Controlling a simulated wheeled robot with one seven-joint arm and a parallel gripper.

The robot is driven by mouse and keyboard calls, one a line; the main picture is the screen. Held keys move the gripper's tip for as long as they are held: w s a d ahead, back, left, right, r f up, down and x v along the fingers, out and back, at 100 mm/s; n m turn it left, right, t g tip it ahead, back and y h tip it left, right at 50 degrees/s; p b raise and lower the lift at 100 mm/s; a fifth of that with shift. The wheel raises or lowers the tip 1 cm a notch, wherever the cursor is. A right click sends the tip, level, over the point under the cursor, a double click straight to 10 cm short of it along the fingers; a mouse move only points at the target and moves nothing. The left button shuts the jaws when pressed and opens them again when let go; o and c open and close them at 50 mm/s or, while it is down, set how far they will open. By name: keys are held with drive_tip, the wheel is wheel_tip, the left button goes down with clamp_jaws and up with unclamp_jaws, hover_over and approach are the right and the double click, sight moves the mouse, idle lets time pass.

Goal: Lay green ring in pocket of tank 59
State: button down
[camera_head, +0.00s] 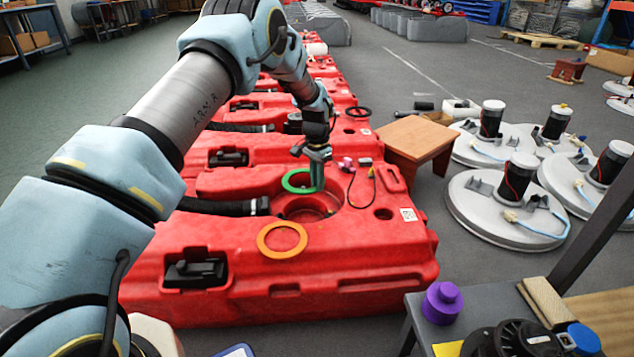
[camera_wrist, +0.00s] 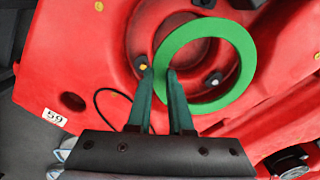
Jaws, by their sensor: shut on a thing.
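The green ring (camera_head: 290,187) is held flat by one side of its band. My gripper (camera_head: 316,188) is shut on that band. In the wrist view the two fingertips (camera_wrist: 160,73) stand either side of the ring's left edge, and the ring (camera_wrist: 240,50) covers part of the round pocket (camera_wrist: 140,40). Tank 59 is the nearest red tank (camera_head: 350,255); its label (camera_wrist: 55,117) reads 59 in the wrist view. In the head view the pocket (camera_head: 305,210) lies just nearer than the ring. The ring appears above the tank top, offset from the pocket's centre.
An orange ring (camera_head: 282,257) lies on the tank's near top. A black cable (camera_head: 373,188) and pink connectors (camera_head: 346,163) lie right of the pocket. A wooden stool (camera_head: 415,138) stands right; a purple knob (camera_head: 442,303) sits on a table nearby. More red tanks continue behind.

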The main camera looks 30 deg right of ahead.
wheel_tip(320, 180, down, 9)
drive_tip(key=b, duration=0.4)
drive_tip(key=shift+f+b, duration=0.2)
drive_tip(key=shift+b, duration=0.2)
idle(0.6)
drive_tip(key=c, duration=0.7)
unclamp_jaws()
drive_tip(key=shift+c, duration=0.2)
drive_tip(key=shift+r+p, duration=2.85)
drive_tip(key=shift+r, duration=1.2)
